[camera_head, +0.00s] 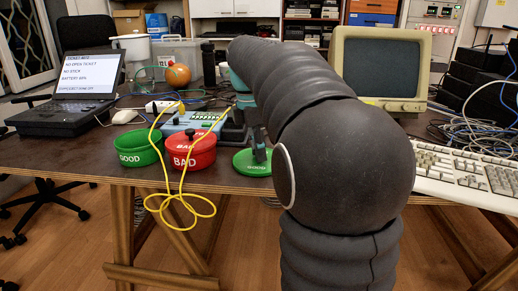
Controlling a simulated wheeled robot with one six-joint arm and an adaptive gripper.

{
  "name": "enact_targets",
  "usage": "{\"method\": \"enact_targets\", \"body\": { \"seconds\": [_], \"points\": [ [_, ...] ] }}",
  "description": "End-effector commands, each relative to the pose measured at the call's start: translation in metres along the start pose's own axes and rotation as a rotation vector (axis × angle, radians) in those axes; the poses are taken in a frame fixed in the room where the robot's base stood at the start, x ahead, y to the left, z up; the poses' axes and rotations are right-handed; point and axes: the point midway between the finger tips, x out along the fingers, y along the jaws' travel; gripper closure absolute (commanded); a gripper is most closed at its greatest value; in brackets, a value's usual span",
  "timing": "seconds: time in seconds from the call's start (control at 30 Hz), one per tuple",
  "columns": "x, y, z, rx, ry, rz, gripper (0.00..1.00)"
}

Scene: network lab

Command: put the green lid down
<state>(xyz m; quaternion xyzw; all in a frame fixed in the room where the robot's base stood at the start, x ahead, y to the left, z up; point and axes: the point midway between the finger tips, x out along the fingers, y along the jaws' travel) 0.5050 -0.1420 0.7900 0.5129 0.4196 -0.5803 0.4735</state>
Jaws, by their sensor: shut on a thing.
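The green lid (247,167), marked GOOD, is at the table's front edge, right of the red pot. It is level, and I cannot tell whether it touches the table top. My gripper (259,150) is above it and shut on it; my dark arm hides part of the wrist and the space to the right. The green pot (137,158), marked GOOD, stands open on the left. The red pot (203,158), marked BAD, stands beside it with a red lid (186,137) on top.
A yellow cable (165,206) loops over the pots and hangs off the table's front edge. A blue tester box (196,120) stands behind them. A laptop (86,85) is at left, a monitor (379,70) and keyboard (465,177) at right. Bare table (60,155) shows at front left.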

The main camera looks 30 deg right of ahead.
Motion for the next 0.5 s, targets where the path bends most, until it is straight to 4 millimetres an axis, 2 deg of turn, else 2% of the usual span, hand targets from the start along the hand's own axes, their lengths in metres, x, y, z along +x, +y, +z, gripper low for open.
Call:
{"method": "enact_targets", "body": {
  "seconds": [0.03, 0.07, 0.1, 0.17, 0.5],
  "points": [
    [0.002, -0.0001, -0.0002, 0.0, 0.0, -0.001, 1.0],
    [0.0022, -0.0001, -0.0003, 0.0, 0.0, 0.0, 0.73],
    [0.0017, -0.0001, -0.0002, 0.0, 0.0, 0.0, 0.63],
    [0.0016, -0.0001, -0.0002, 0.0, 0.0, 0.0, 0.5],
    [-0.0008, 0.0, 0.0002, 0.0, 0.0, 0.0, 0.5]
  ]
}}
